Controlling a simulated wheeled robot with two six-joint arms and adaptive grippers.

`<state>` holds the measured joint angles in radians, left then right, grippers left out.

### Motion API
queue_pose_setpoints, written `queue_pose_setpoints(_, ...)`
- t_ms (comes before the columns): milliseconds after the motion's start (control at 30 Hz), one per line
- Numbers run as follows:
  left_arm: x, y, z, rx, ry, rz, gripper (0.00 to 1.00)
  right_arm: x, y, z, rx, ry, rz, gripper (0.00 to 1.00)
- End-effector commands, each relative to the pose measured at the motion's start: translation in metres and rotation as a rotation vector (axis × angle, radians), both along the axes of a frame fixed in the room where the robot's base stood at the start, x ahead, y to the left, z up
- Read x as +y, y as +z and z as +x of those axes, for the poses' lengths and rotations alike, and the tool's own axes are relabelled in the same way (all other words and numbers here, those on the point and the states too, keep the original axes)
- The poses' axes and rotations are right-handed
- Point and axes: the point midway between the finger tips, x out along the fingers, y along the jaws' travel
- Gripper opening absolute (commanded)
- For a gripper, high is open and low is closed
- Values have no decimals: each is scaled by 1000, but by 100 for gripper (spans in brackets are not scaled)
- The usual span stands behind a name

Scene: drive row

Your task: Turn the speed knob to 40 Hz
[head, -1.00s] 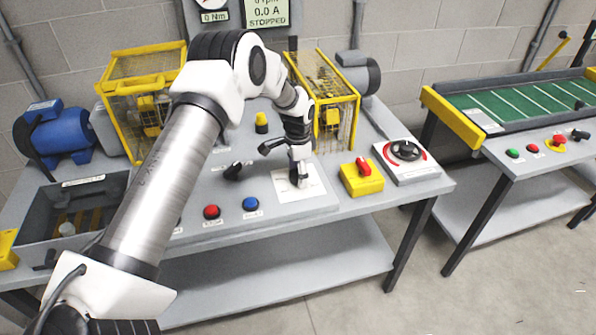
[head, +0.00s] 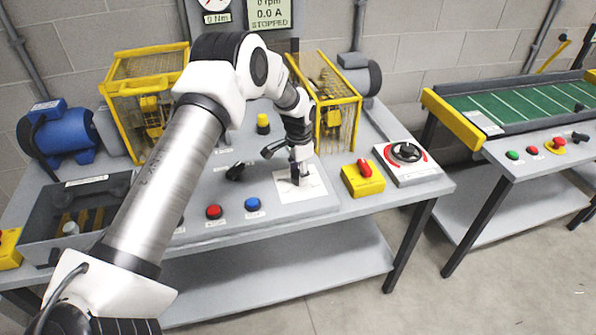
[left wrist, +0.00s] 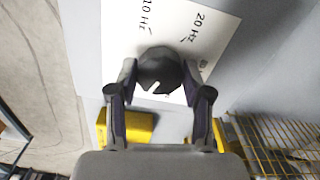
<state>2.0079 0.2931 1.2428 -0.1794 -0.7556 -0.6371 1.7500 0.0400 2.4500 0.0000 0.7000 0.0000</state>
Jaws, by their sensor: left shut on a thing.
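The dark speed knob (left wrist: 160,70) shows in the left wrist view between the two fingers of my left gripper (left wrist: 157,85), which is shut on it. A white pointer mark on the knob is partly visible. The white dial plate (left wrist: 205,28) carries "10 Hz" and "20 Hz" labels; its other labels are hidden or cut off. In the head view my left gripper (head: 297,174) points down onto the white dial plate (head: 312,187) on the grey panel, and it hides most of the knob. My right gripper is not in view.
Right of the plate are a yellow box with a red switch (head: 363,172) and a white box with a black rotary knob (head: 406,152). Left are a blue button (head: 252,204), a red button (head: 214,212) and a black switch (head: 236,171). A display (head: 268,14) reads STOPPED.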

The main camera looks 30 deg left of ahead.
Motion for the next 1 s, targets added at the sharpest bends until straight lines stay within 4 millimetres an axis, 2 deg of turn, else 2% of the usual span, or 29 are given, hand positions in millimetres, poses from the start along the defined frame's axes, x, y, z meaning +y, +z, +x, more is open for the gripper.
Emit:
queue_pose_setpoints(700, -2, -2, -2, 7, 636, -2, 14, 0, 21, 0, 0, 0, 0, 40)
queue_pose_setpoints(1000, -1, -2, -2, 7, 821, -1, 14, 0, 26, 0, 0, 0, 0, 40)
